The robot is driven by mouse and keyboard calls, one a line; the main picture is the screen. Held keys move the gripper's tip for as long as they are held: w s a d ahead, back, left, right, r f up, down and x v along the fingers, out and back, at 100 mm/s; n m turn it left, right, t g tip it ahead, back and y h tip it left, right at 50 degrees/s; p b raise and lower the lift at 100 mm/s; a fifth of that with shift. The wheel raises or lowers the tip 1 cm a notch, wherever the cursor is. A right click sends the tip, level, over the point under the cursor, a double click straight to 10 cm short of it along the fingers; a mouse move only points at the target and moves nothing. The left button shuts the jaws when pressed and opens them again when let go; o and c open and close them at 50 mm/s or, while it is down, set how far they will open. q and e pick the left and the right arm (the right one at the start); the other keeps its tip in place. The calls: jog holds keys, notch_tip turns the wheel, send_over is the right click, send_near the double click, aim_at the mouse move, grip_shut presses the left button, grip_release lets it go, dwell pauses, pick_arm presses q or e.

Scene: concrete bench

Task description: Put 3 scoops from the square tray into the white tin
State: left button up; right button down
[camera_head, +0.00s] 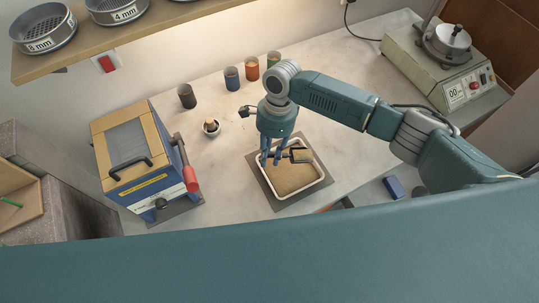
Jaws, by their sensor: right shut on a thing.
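The square tray (267,179) has a white rim and holds light brown granular material (293,178). It sits on a dark mat at the front middle of the bench. My right gripper (272,160) points down over the tray's far left part. It is shut on a small dark scoop (301,155), which reaches to the right over the material. I cannot tell whether the scoop touches the material or carries any. I cannot make out a white tin for certain. My left gripper is not in view.
A blue machine with a wooden top (147,160) stands left. A blue block (395,187) lies right. Bench between is clear.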

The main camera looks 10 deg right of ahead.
jog(key=shift+r, duration=2.85)
